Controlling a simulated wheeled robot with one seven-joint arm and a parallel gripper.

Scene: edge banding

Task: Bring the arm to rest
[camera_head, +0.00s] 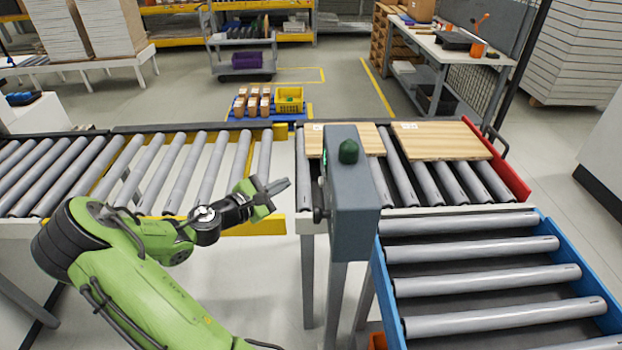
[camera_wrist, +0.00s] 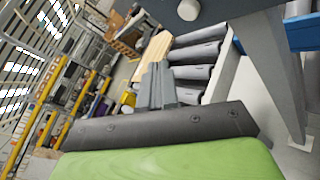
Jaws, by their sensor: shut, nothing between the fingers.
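My green arm reaches up from the bottom left in the head view. My gripper (camera_head: 279,186) is shut and empty, in front of the roller conveyor and just left of the grey post box (camera_head: 353,195). In the wrist view the fingers of my gripper (camera_wrist: 156,72) are together with nothing between them. Two wooden boards lie on the rollers behind the post box: a left board (camera_head: 371,141), partly hidden by the box, and a right board (camera_head: 437,140).
The left roller conveyor (camera_head: 180,170) has bare rollers and a yellow edge. A blue-sided roller conveyor (camera_head: 480,265) fills the lower right and is empty. The grey post box stands close to my gripper. A workbench (camera_head: 450,45) and cart (camera_head: 243,55) stand farther back.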

